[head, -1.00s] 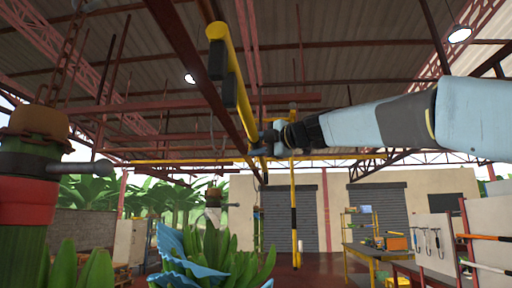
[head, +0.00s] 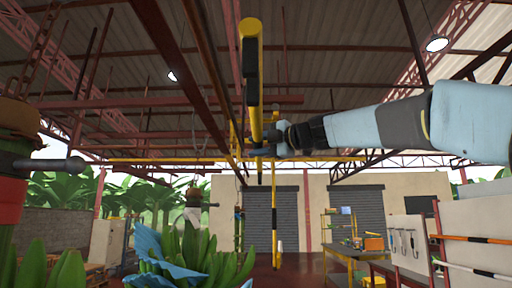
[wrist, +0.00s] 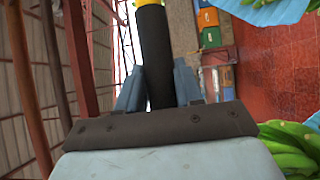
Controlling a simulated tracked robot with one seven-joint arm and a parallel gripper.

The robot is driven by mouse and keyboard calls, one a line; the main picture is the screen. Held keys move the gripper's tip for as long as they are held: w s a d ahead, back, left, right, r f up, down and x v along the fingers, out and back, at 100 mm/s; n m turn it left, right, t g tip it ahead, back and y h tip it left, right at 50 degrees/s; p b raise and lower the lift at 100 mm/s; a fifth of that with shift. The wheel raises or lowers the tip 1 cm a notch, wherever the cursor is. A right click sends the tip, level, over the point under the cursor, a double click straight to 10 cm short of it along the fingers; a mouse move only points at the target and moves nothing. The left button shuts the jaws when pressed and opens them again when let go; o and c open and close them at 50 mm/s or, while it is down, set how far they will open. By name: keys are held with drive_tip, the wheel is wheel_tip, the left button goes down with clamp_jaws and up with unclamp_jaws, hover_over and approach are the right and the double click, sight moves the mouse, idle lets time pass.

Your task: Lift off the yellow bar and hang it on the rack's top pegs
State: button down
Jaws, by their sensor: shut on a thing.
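The yellow bar (head: 257,105) has black grip sections and points up and toward the camera in the head view. My gripper (head: 268,140) is at its lower, farther part in that view, with my arm coming in from the right. In the wrist view the bar's black section (wrist: 154,55) lies between the two blue-grey fingers of my gripper (wrist: 158,85), with some yellow at the top edge. The gripper is shut on it. A rack (head: 437,240) at the right edge of the head view carries striped bars; its top pegs cannot be made out.
A yellow upright pole (head: 274,210) stands ahead. A workbench (head: 350,250) is at the right. Roof beams pass overhead.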

drive_tip(key=shift+s+d, duration=0.15)
drive_tip(key=shift+d, duration=1.45)
